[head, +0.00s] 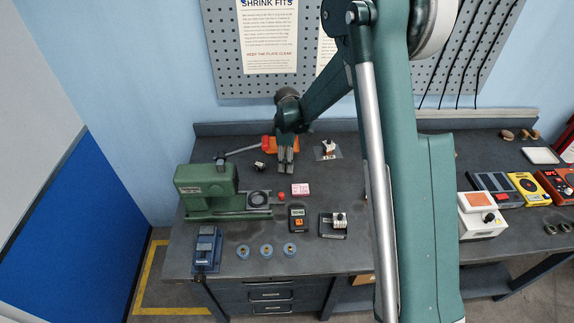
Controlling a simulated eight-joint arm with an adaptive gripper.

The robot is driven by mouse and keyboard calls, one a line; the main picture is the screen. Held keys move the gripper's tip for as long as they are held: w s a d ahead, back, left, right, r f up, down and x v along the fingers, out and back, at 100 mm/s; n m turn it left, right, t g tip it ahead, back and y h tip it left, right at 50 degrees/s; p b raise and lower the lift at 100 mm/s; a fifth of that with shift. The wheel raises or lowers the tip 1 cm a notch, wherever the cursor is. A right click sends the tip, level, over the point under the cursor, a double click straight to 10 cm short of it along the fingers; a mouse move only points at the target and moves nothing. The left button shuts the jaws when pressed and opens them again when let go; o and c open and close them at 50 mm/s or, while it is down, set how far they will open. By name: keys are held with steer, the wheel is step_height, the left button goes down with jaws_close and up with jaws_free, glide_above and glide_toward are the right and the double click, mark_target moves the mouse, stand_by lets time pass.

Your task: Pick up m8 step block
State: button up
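My gripper (285,169) hangs over the back part of the bench, with its fingers pointing down. The two fingers look close together, but the view is too small to tell whether they are open or shut. Nothing can be made out between them. I cannot tell for sure which thing is the m8 step block. A small dark and white piece (259,166) lies to the left of my gripper. A metal piece on a dark base (333,224) sits nearer the front.
A green press (207,188) and a blue vise (207,247) stand at the left. Several blue round pieces (266,251) line the front edge. A black meter (297,218) and a pink-white box (300,190) lie mid-bench. An orange thing (294,146) is behind my gripper. My arm hides part of the bench.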

steer(key=shift+c, duration=0.5)
steer(key=c, duration=1.1)
steer(key=shift+o, duration=0.2)
steer(key=shift+r, duration=0.1)
steer(key=shift+r, duration=4.95)
